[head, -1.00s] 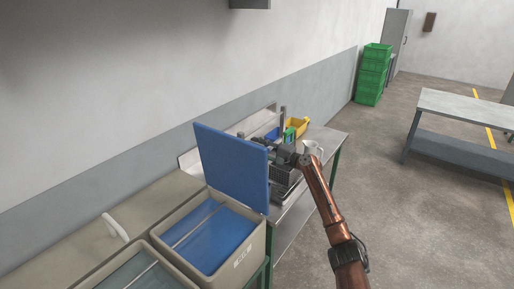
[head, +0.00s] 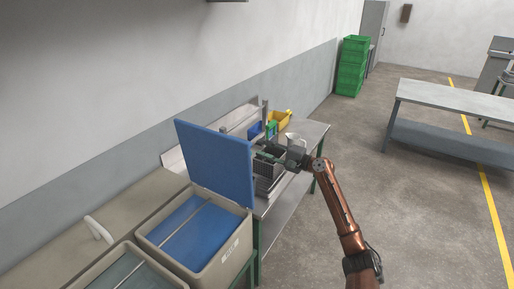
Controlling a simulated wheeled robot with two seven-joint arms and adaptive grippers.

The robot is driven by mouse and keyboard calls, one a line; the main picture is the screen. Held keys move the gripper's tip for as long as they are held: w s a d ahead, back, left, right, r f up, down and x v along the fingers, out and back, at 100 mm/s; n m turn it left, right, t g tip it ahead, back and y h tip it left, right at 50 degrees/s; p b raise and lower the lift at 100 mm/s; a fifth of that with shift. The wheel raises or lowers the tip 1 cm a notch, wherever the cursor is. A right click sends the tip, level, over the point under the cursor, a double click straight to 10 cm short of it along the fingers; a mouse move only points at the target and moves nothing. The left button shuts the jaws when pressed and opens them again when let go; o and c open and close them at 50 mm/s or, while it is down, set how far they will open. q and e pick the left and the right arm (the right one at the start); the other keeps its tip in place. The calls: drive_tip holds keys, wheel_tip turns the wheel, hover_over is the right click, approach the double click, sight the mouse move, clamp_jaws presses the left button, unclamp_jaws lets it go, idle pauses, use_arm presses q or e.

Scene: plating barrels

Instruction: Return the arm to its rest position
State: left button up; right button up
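My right arm comes in from the bottom right, and my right gripper (head: 287,158) is over the far metal bench (head: 300,190), to the right of a raised blue lid (head: 215,160). The gripper is small and dark here, and its fingers blend with a dark basket (head: 268,172) on the bench. I cannot tell whether they are open or shut, or whether they touch the basket. My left arm and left gripper are not in view.
A beige tank (head: 225,265) with blue inside stands under the lid; another tank (head: 85,284) is nearer. A yellow bin (head: 279,121) stands at the bench's back. Green crates (head: 352,67) are stacked by the wall. A grey table (head: 460,102) stands right, with open floor between.

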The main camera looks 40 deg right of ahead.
drive_tip(key=shift+f, duration=0.1)
idle(0.5)
